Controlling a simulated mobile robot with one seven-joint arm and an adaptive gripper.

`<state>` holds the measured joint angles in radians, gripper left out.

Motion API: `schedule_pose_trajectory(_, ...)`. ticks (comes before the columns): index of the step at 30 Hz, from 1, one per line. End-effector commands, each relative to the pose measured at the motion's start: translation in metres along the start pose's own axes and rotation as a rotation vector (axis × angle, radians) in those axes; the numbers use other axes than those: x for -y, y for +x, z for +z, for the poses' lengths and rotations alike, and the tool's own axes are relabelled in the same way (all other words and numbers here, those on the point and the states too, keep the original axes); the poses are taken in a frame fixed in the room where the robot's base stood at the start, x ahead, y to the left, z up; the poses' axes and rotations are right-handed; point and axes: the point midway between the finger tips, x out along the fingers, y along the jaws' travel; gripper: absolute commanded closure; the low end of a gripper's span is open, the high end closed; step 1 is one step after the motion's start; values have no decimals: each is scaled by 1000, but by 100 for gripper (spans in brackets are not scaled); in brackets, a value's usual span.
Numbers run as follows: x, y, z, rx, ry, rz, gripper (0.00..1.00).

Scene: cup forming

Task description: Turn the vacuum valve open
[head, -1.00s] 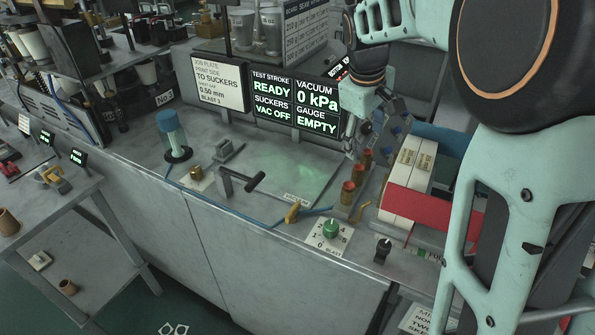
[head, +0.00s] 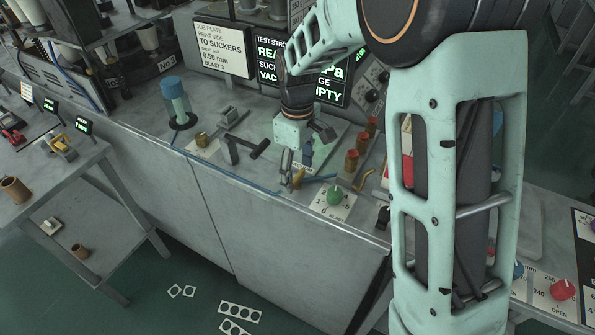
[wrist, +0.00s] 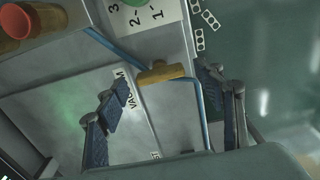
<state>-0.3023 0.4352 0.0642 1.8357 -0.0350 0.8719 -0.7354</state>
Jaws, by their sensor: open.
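The brass vacuum valve (head: 298,178) sits near the front edge of the bench, in line with a blue hose. In the wrist view its brass handle (wrist: 160,73) lies across the hose, beside a white VACUUM label (wrist: 127,88). My gripper (head: 291,172) points down right at the valve in the head view and partly covers it. In the wrist view my gripper (wrist: 163,95) is open, with one blue-padded finger on either side of the handle line. No contact with the handle is visible.
A green BLAST knob (head: 335,195) is just right of the valve, with copper-coloured cups (head: 351,160) behind it. A black lever handle (head: 258,150) stands to the left. The display (head: 333,90) behind is partly covered by my arm.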

Motion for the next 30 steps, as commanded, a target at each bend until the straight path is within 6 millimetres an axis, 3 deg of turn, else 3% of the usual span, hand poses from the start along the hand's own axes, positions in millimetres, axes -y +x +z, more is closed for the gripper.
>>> schedule_pose_trajectory(12, 0, 10, 0, 0, 0, 1, 38)
schedule_pose_trajectory(23, 0, 10, 0, 0, 1, 1, 77)
schedule_pose_trajectory(30, 0, 10, 0, 0, 16, 1, 80)
